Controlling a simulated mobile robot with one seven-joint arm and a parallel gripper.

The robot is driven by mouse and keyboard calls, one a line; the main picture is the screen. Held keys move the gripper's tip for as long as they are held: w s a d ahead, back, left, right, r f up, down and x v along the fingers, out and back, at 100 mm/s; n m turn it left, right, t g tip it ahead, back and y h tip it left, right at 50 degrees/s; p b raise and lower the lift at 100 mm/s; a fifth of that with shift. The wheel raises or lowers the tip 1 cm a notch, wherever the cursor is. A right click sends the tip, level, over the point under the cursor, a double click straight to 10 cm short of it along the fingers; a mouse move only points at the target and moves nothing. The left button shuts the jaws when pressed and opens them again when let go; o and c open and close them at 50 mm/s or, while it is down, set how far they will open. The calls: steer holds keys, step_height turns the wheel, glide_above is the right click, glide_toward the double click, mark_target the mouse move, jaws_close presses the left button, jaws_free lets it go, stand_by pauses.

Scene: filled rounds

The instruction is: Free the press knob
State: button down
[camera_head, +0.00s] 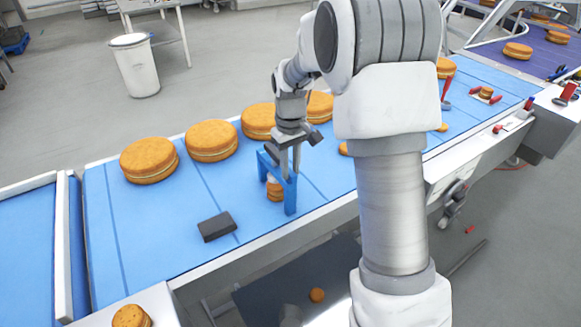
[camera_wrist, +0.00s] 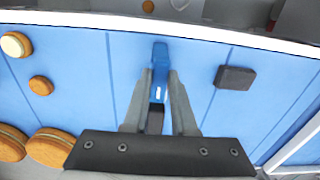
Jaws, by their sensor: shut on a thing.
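A blue press frame (camera_head: 291,196) stands on the blue conveyor like a small arch. A small filled round (camera_head: 275,189) shows under it, between its legs. My gripper (camera_head: 290,165) comes down on the top of the frame with its fingers pointing down. In the wrist view my gripper (camera_wrist: 160,80) has its two grey fingers on either side of the blue press frame (camera_wrist: 160,55). A dark piece (camera_wrist: 155,122) shows between the fingers, nearer the palm. I cannot tell whether it is the press knob, or exactly which part the fingers hold.
A black block (camera_head: 217,227) lies on the belt left of the press; it also shows in the wrist view (camera_wrist: 235,77). Large filled rounds (camera_head: 211,140) line the belt's far side. A red-handled tool (camera_head: 446,92) is further right. A white bin (camera_head: 134,66) stands beyond the belt.

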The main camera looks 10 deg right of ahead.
mark_target(290, 172)
steer(key=shift+w, duration=0.1)
steer(key=c, duration=0.7)
jaws_free()
steer(key=shift+r, duration=8.75)
